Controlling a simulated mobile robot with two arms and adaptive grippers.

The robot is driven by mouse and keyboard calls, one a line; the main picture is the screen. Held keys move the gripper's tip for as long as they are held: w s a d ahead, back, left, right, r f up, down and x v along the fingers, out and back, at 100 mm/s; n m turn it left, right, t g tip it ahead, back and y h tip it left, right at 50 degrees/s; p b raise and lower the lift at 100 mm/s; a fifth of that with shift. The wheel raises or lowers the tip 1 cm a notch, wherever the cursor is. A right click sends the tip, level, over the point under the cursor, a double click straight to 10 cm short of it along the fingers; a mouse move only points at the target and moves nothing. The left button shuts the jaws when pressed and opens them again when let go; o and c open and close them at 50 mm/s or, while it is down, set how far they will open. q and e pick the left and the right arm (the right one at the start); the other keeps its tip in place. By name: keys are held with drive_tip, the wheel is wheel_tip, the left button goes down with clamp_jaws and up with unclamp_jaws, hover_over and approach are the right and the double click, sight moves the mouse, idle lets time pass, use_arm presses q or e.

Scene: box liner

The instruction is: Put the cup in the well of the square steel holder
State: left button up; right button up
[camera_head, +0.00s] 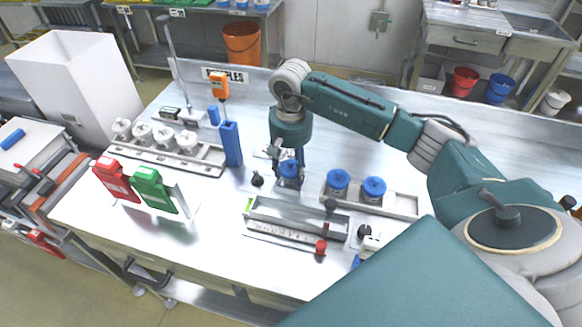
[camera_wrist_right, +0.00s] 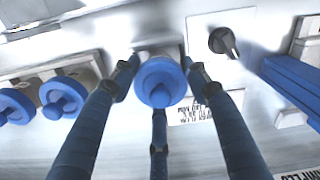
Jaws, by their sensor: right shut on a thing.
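The cup has a blue knobbed lid (camera_head: 289,168) and is near the middle of the table; its lid also shows in the right wrist view (camera_wrist_right: 160,82). My right gripper (camera_head: 289,158) points down with its fingers around the lid, shut on the cup. The square steel holder (camera_head: 289,183) shows as a grey metal shape directly below the lid, partly covered by the cup and fingers. I cannot tell how deep the cup is in its well. My left gripper is not in view.
A steel rack (camera_head: 402,205) with two blue-lidded cups stands to the right. A steel tray (camera_head: 295,222) lies in front. A tall blue block (camera_head: 231,145) and a rack of pale-lidded cups (camera_head: 205,160) are to the left.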

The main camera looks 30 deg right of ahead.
drive_tip(key=shift+f, duration=0.2)
drive_tip(key=o, duration=1.2)
drive_tip(key=shift+r, duration=0.1)
drive_tip(key=shift+c, duration=0.2)
drive_tip(key=shift+r, duration=0.1)
drive_tip(key=shift+r, duration=0.2)
wheel_tip(320, 180, up, 11)
drive_tip(key=b, duration=0.3)
drive_tip(key=shift+f, duration=0.2)
drive_tip(key=shift+r+b, duration=0.3)
drive_tip(key=shift+r, duration=0.25)
